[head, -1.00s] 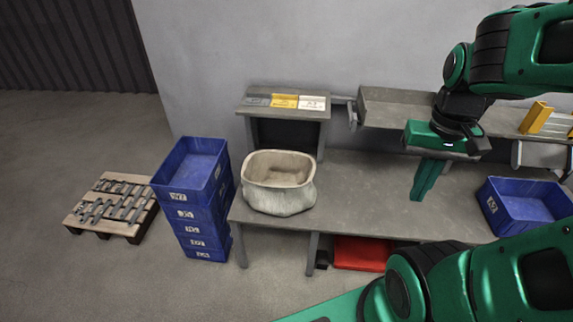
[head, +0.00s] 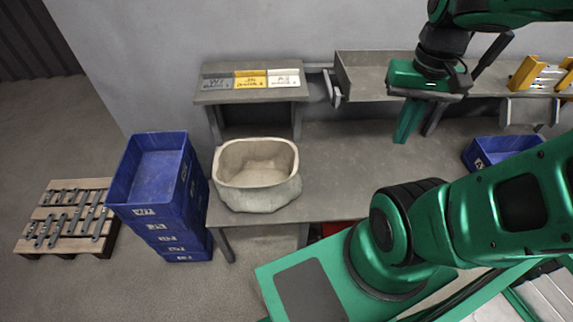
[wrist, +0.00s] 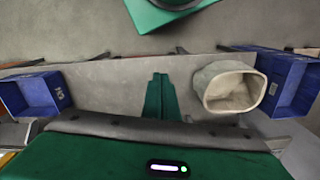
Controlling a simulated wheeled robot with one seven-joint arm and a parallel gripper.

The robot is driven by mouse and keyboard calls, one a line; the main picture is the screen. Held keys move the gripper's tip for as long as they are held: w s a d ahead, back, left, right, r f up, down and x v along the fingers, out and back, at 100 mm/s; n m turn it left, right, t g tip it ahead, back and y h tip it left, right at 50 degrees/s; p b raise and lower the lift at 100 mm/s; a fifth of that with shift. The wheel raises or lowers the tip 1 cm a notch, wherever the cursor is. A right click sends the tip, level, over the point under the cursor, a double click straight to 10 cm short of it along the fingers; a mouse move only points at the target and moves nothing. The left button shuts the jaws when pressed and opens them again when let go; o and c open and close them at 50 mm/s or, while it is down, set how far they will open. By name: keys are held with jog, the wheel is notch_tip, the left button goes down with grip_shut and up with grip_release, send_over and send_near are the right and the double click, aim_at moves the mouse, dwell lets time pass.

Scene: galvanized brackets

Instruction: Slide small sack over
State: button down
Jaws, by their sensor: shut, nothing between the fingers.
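The small sack (head: 258,190) is pale, open-topped and upright near the left end of the grey workbench (head: 345,170). In the wrist view the sack (wrist: 228,88) stands to the right of my fingers. My gripper (head: 402,132) is shut and empty, pointing down over the bench, well to the right of the sack and apart from it. Its green fingers also show in the wrist view (wrist: 159,98). How high the fingertips are above the bench top is hard to tell.
Stacked blue crates (head: 155,180) stand close by the bench's left end. A small shelf with labels (head: 250,82) is behind the sack. A raised shelf (head: 375,75) runs behind my gripper. Another blue crate (head: 500,148) is at right. The bench between sack and gripper is clear.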

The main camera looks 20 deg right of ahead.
jog(key=w+a+f+n+h, duration=0.1)
jog(key=w+a+f+n, duration=0.4)
jog(key=w+f+n, duration=0.5)
jog(key=w+a+f+n, duration=0.4)
jog(key=w+f+n, duration=0.15)
jog(key=w, duration=0.85)
jog(key=w+a+f+n, duration=0.4)
jog(key=a+f+n, duration=0.1)
jog(key=a+f, duration=0.5)
jog(key=s+d+f, duration=0.1)
jog(key=d+f, duration=0.4)
jog(key=f, duration=0.5)
jog(key=shift+s+f+y, duration=0.2)
jog(key=shift+s+y, duration=0.2)
